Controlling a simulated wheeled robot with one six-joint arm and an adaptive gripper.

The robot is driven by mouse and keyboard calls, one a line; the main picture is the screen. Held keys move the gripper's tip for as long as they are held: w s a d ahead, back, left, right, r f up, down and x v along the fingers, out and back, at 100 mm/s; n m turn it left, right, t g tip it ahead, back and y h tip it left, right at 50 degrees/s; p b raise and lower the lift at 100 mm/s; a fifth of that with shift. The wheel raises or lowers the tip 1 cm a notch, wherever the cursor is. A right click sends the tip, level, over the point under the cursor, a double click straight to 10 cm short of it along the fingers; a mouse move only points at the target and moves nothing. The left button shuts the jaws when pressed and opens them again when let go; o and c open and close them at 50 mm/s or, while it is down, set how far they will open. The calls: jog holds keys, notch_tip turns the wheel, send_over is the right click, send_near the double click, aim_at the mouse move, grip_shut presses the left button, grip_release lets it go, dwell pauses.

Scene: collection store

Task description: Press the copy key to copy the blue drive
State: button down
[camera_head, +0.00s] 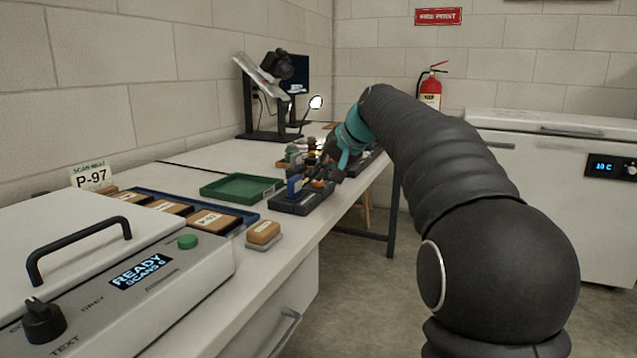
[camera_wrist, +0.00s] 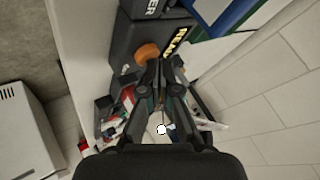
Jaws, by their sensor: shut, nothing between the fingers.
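In the head view my gripper (camera_head: 329,172) is small and dark beside the key. Whether the fingertips touch the device or key cannot be told.
A scanner (camera_head: 190,262) and a loose orange-brown block (camera_head: 263,234) are in front. A stand with a camera (camera_head: 248,100) and small items are at the back.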

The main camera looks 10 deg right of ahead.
aim_at(321, 182)
jog(key=shift+f, duration=0.25)
dwell(0.5)
jog(key=shift+r+p, duration=0.75)
jog(key=shift+r, duration=0.15)
notch_tip(321, 182, up, 5)
jog(key=p, duration=0.4)
jog(key=shift+p, duration=0.4)
jog(key=shift+s, duration=0.1)
